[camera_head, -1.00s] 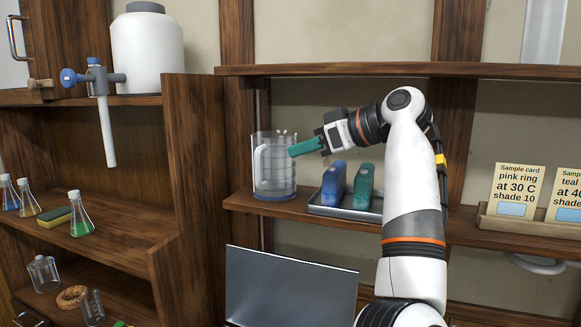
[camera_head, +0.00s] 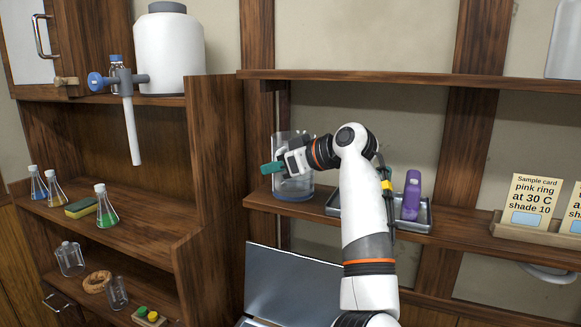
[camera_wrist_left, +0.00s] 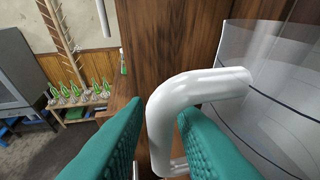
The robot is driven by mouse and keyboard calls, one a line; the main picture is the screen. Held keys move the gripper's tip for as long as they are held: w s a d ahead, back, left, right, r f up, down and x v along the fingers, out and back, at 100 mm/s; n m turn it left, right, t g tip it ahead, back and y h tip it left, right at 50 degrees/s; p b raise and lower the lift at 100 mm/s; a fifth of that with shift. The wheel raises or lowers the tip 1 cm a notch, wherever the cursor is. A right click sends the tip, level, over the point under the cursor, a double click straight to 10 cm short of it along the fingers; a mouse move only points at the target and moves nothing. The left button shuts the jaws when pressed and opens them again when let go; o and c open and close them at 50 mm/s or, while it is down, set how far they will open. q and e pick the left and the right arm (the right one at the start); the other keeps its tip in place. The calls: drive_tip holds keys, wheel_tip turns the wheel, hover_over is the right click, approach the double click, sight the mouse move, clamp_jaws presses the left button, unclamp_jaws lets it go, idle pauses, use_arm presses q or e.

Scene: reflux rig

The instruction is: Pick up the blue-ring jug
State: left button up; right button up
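The jug (camera_head: 297,190) is a clear glass cylinder standing upright on the middle shelf. My left gripper (camera_head: 270,168) is in front of the jug in the head view, with teal fingers. In the left wrist view, the jug's white handle (camera_wrist_left: 160,115) lies between the two fingers of my left gripper (camera_wrist_left: 161,110), one on each side. The fingers are apart and look open around the handle; a narrow gap shows on the left. The jug's glass wall (camera_wrist_left: 275,95) is to the right. My right gripper is out of view.
A grey tray (camera_head: 420,226) with a purple bottle (camera_head: 411,195) is right of the jug, partly behind my arm. A wooden upright stands close left of the jug. Sample cards (camera_head: 535,195) are farther right. A white tank (camera_head: 168,55) with a tap is upper left.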

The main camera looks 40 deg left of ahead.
use_arm(q)
drive_tip(key=shift+d, duration=0.1)
drive_tip(key=shift+d, duration=0.1)
clamp_jaws()
idle(1.1)
drive_tip(key=shift+r, duration=0.2)
